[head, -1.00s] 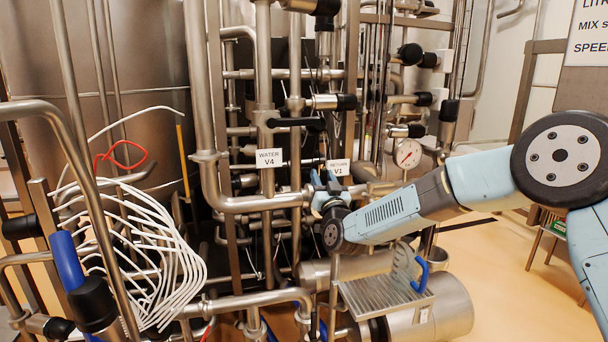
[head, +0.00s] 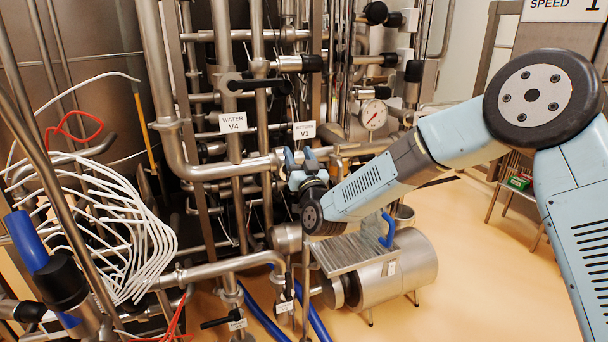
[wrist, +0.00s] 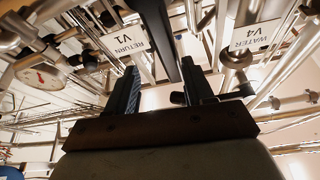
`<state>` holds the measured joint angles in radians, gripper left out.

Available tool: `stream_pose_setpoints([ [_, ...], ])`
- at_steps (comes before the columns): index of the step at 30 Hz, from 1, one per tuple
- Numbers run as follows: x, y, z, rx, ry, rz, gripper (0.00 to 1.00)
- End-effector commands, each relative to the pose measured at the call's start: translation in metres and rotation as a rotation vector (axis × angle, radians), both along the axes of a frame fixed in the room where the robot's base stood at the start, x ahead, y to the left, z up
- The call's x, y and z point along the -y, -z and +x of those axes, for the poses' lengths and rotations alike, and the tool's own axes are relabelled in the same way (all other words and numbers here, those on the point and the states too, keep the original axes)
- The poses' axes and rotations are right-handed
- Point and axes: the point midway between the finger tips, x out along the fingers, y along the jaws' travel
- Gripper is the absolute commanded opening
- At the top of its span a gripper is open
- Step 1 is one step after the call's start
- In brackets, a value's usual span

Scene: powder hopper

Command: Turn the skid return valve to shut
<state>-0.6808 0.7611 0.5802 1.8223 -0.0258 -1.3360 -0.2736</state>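The return valve's white tag, RETURN V1 (head: 304,130), hangs in the middle of the pipework in the head view. It also shows upside down in the wrist view (wrist: 128,38). My gripper (head: 300,153) is just below this tag, its fingers pointing up and away. In the wrist view my gripper (wrist: 160,90) is open, its two dark fingers apart. A long dark bar (wrist: 160,35), which looks like the return valve's handle, runs down towards the gap between them. I cannot tell whether either finger touches it. The valve body is mostly hidden behind my gripper in the head view.
The WATER V4 tag (head: 233,122) and its black handle (head: 255,84) are close on the left. A gauge (head: 373,115) is to the right. Looped white hoses (head: 115,240) hang at left; a motor (head: 400,265) stands below my arm. Open floor lies right.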

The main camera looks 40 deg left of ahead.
Motion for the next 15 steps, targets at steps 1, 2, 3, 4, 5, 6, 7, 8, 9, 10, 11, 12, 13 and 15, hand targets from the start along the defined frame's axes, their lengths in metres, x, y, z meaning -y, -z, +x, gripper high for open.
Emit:
stream_pose_setpoints([
  [1,0.009,0.006,-0.004,-0.001,0.002,-0.004,0.49],
  [2,0.014,0.008,-0.007,-0.001,0.002,-0.003,0.49],
  [3,0.02,0.011,-0.011,-0.001,0.001,-0.004,0.49],
  [4,0.024,0.013,-0.014,0.0,0.001,-0.003,0.49],
  [5,0.028,0.015,-0.017,0.0,0.0,-0.004,0.49],
  [6,0.034,0.017,-0.021,0.001,0.001,-0.003,0.49],
  [7,0.037,0.019,-0.023,0.0,0.0,-0.004,0.49],
  [8,0.041,0.021,-0.026,0.0,0.0,-0.004,0.49],
  [9,0.045,0.023,-0.029,-0.001,0.0,-0.003,0.49],
  [10,0.048,0.025,-0.03,-0.001,0.0,-0.003,0.49],
  [11,0.05,0.026,-0.032,-0.001,0.0,-0.003,0.49],
  [12,0.053,0.027,-0.034,0.0,-0.001,-0.003,0.49],
  [13,0.055,0.028,-0.035,0.0,0.0,-0.002,0.49],
  [15,0.058,0.03,-0.037,-0.001,-0.001,-0.002,0.49],
])
